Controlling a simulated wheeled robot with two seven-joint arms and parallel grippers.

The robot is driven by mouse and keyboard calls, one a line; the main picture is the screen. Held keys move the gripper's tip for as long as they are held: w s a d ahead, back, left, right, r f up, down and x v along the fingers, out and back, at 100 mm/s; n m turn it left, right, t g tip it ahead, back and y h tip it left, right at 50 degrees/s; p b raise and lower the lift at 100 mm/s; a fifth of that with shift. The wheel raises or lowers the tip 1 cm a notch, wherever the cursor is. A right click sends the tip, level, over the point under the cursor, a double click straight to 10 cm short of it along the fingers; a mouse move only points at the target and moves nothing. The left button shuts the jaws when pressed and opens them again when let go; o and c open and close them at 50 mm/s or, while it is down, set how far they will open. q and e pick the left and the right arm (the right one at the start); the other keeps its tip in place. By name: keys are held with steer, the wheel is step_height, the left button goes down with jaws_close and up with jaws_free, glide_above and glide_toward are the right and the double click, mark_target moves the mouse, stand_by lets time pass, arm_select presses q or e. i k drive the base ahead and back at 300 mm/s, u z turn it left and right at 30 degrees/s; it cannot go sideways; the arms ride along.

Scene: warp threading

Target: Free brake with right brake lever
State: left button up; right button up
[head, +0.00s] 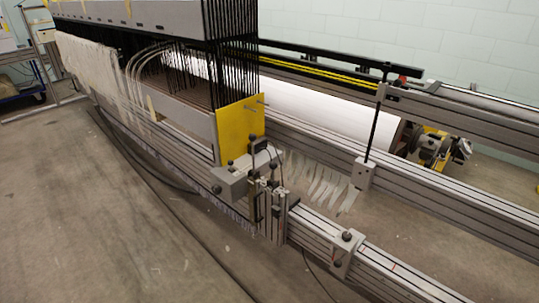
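The loom fills the view, with a yellow end plate (238,125) at the middle. Next to that plate is a grey control box (230,183) with short black-knobbed levers. A tall thin black upright lever (376,122) stands on a grey block (366,175) on the right-hand rail. I cannot tell for sure which of these is the right brake lever, or whether the brake is on. Neither of my grippers shows in the head view.
A white roll (320,113) lies behind the yellow plate. A long aluminium rail (360,262) with a black-knobbed clamp (346,243) runs toward the lower right. Dark cables lie on the concrete floor (90,220), which is mostly clear at the left and front.

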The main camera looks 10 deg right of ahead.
mark_target(273, 166)
steer(key=u, duration=0.1)
steer(key=i, duration=0.85)
steer(key=u, duration=0.5)
